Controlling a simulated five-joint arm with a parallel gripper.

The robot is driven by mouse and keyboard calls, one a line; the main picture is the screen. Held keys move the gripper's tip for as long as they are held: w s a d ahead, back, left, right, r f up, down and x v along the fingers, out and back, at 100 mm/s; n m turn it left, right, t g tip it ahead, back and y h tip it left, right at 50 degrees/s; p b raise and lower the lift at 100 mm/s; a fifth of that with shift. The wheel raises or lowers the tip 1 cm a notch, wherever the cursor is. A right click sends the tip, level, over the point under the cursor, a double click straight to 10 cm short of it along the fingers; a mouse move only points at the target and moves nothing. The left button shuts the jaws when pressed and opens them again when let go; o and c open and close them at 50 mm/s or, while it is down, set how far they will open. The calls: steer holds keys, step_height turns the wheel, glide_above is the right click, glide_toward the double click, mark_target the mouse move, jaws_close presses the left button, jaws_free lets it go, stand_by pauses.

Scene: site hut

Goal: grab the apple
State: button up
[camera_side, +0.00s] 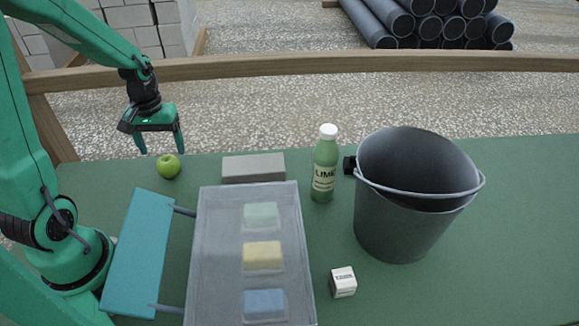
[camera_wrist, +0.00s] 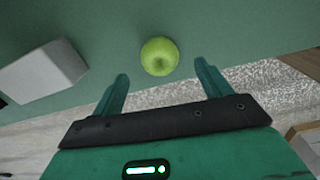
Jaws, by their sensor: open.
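A green apple (camera_side: 168,166) sits on the green table near its far left edge, left of a grey block. My gripper (camera_side: 162,152) is open and empty, with its fingers pointing down just above and around the apple's far side. In the wrist view the apple (camera_wrist: 159,56) lies ahead of the two fingertips (camera_wrist: 163,80), roughly centred between them. No finger visibly touches it.
A grey block (camera_side: 253,167) lies right of the apple; it also shows in the wrist view (camera_wrist: 42,72). A grey tray (camera_side: 228,205) holds coloured blocks, with a teal panel (camera_side: 140,255) beside it. A lime bottle (camera_side: 325,165), a bucket (camera_side: 405,220) and a small white box (camera_side: 343,282) stand further right.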

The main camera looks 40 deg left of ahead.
mark_target(166, 159)
steer(key=shift+f, duration=0.55)
steer(key=shift+f, duration=0.1)
steer(key=shift+f, duration=2.5)
steer(key=c, duration=1.1)
steer(key=shift+r, duration=0.2)
